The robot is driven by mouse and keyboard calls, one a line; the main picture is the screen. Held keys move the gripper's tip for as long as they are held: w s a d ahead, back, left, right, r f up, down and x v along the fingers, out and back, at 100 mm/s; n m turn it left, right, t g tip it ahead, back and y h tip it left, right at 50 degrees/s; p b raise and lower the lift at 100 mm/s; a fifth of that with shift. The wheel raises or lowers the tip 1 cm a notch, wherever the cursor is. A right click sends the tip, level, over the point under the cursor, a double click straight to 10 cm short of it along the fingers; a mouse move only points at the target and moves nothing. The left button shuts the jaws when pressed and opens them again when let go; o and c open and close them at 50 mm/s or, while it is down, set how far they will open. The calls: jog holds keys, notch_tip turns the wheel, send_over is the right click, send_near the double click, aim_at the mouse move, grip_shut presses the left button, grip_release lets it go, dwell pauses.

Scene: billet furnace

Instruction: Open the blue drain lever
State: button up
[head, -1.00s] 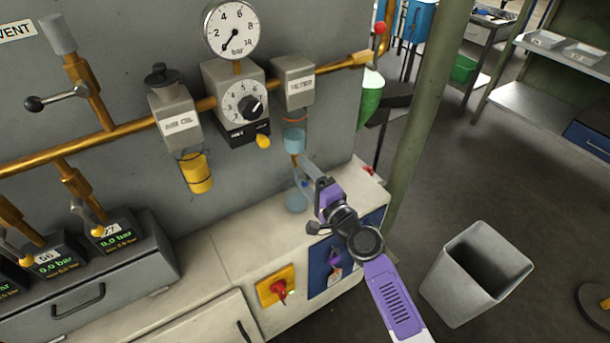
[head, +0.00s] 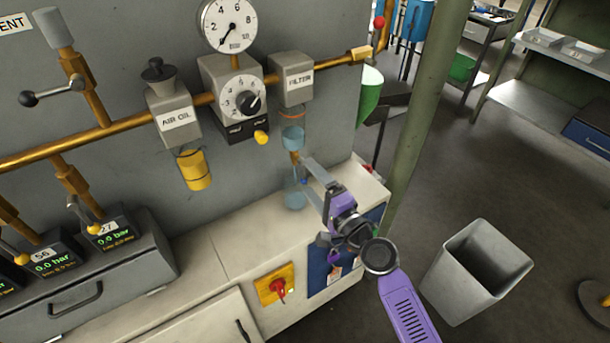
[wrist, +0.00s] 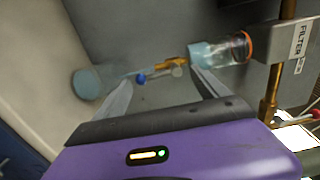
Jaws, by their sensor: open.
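The filter unit (head: 293,82) hangs on the brass pipe, with a clear bluish bowl (head: 292,137) and a brass drain fitting below. The blue drain lever shows as a small blue knob (wrist: 140,78) at that fitting in the wrist view, and as a tiny blue spot (head: 304,181) in the head view. My gripper (head: 306,174) is open at the drain. In the wrist view its two pale fingers (wrist: 160,80) stand apart on either side of the fitting and the knob. Whether either finger touches the lever, I cannot tell.
A pale blue cup (head: 295,200) stands on the bench top (head: 225,235) below the drain. The regulator (head: 240,100) and AIR OIL unit (head: 178,120) are to the left. A red switch (head: 278,288) is on the cabinet front. A grey bin (head: 475,270) stands at right.

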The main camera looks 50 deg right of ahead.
jog(key=v, duration=0.3)
jog(key=shift+s+b, duration=0.2)
jog(key=shift+b, duration=0.15)
dwell(0.3)
jog(key=s+a+r+n+g+y, duration=0.1)
jog(key=s+a+n+y, duration=0.1)
jog(key=s+a+n, duration=0.8)
jog(key=s+a+r+n+g+y, duration=0.1)
jog(key=s+a+r+n+y, duration=0.1)
jog(key=s+a+n, duration=0.8)
jog(key=s+n+y, duration=0.1)
jog(key=s, duration=0.6)
jog(key=shift+s+a+g, duration=0.25)
jog(key=shift+a+g, duration=0.05)
jog(key=shift+a, duration=0.1)
